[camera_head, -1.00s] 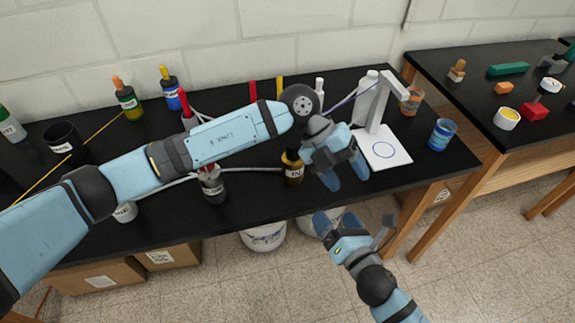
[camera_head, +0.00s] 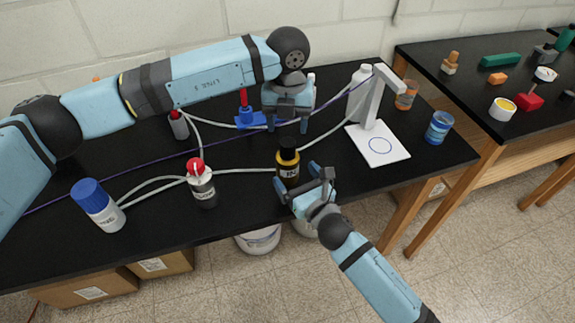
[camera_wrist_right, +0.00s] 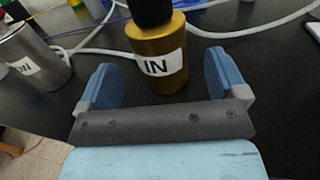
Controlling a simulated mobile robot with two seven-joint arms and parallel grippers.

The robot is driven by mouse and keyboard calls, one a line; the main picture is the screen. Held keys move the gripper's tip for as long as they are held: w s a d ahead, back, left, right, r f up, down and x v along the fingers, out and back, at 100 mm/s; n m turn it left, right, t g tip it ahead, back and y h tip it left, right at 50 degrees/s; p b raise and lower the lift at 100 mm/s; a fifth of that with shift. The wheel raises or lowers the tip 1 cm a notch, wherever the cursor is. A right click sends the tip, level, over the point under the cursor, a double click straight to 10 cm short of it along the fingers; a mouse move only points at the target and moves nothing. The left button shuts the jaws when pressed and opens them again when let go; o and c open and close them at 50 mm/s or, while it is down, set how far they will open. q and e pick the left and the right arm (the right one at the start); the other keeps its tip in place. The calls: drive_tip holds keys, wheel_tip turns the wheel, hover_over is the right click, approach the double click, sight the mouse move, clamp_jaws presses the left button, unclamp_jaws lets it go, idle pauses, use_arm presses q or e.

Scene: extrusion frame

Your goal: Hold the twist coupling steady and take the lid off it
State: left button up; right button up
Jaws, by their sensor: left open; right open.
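The likely twist coupling (camera_head: 288,171) is an upright gold bottle-shaped body labelled IN, near the bench's front edge. It also shows in the right wrist view (camera_wrist_right: 158,52). Its lid is a black cap (camera_head: 288,148), seated on top; the cap (camera_wrist_right: 150,10) is cut off by that view's upper edge. My right gripper (camera_head: 297,180) is open, low in front of the gold body. In the right wrist view its fingers (camera_wrist_right: 160,72) stand on either side of the body, with gaps visible. My left gripper (camera_head: 287,122) is open and empty, above and behind the cap, apart from it.
A white stand (camera_head: 378,145) and a blue-labelled jar (camera_head: 439,128) are right.

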sight(293, 173)
drive_tip(key=shift+x, duration=2.3)
